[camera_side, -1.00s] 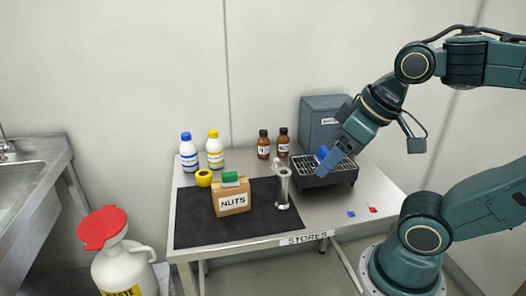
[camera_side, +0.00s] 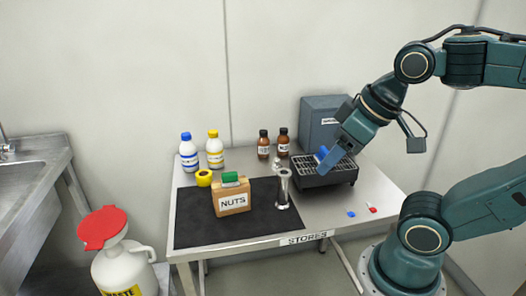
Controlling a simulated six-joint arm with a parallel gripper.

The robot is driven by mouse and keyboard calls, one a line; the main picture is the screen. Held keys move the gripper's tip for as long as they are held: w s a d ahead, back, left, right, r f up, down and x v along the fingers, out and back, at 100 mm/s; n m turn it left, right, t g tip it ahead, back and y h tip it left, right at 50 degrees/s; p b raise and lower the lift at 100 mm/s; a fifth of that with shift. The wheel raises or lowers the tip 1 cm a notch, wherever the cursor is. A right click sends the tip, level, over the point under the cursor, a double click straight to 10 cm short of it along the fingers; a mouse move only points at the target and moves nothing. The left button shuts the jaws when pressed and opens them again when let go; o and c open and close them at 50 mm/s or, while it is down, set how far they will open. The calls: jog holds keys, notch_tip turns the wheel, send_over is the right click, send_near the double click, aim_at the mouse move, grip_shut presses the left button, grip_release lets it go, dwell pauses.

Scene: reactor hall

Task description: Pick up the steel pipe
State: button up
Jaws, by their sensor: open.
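The steel pipe (camera_side: 283,188) stands upright on the right part of the black mat (camera_side: 262,226), a shiny cylinder with a wider foot. My gripper (camera_side: 323,160) is open, with blue fingertips, and is above and to the right of the pipe, over the black grated tray. It is apart from the pipe. My gripper's body hides part of the tray and of the grey box behind it.
A NUTS box (camera_side: 233,200) with a green top stands left of the pipe. Yellow tape (camera_side: 204,178), white bottles (camera_side: 214,150) and brown bottles (camera_side: 263,145) stand behind. The grated tray (camera_side: 322,180) is right of the pipe. Small blue (camera_side: 351,214) and red (camera_side: 371,209) pieces lie front right.

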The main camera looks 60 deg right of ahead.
dwell(0.3)
jog(key=m+g, duration=0.6)
jog(key=m, duration=0.9)
send_over(283, 172)
notch_tip(283, 172, down, 10)
notch_tip(283, 172, down, 8)
jog(key=shift+s+f, duration=0.1)
jog(key=shift+f, duration=0.1)
jog(key=shift+f, duration=0.15)
